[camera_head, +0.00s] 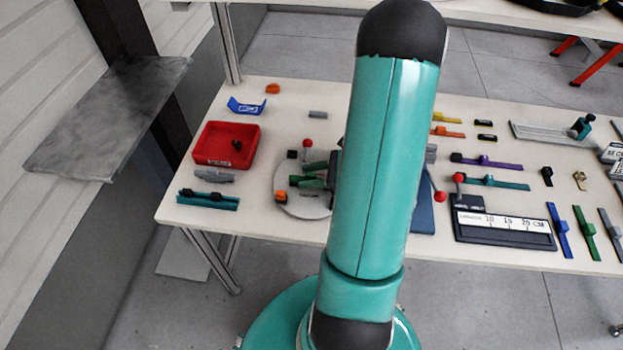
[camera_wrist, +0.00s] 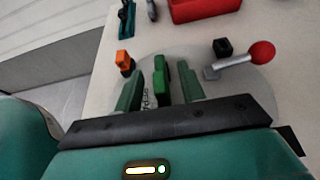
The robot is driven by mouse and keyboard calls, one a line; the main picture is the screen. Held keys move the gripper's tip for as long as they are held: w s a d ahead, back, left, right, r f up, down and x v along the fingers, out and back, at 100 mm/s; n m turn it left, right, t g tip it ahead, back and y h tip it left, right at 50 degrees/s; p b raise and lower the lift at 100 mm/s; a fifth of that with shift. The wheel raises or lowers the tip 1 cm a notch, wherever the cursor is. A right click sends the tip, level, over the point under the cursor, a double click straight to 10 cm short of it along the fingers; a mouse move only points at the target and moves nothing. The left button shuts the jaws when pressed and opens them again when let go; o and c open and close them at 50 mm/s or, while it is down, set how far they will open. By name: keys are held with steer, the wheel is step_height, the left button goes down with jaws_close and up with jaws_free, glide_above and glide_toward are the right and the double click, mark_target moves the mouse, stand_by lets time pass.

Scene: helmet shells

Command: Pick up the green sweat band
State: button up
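The green sweat band (camera_wrist: 161,78) looks like a small bright green upright piece on a grey round plate (camera_wrist: 243,97) in the wrist view. My gripper (camera_wrist: 160,88) is open, with one dull green finger on each side of it. In the head view, the green piece (camera_head: 295,180) shows at the tips of my gripper (camera_head: 304,176) above the round plate (camera_head: 300,207). My arm hides part of the table there.
An orange and black block (camera_wrist: 124,62), a black cube (camera_wrist: 222,47) and a lever with a red ball (camera_wrist: 262,53) stand near the fingers. A red tray (camera_head: 213,157) lies to the left. Bare table (camera_head: 260,180) shows between tray and plate.

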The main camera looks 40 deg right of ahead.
jaws_close()
steer(key=shift+r, duration=0.1)
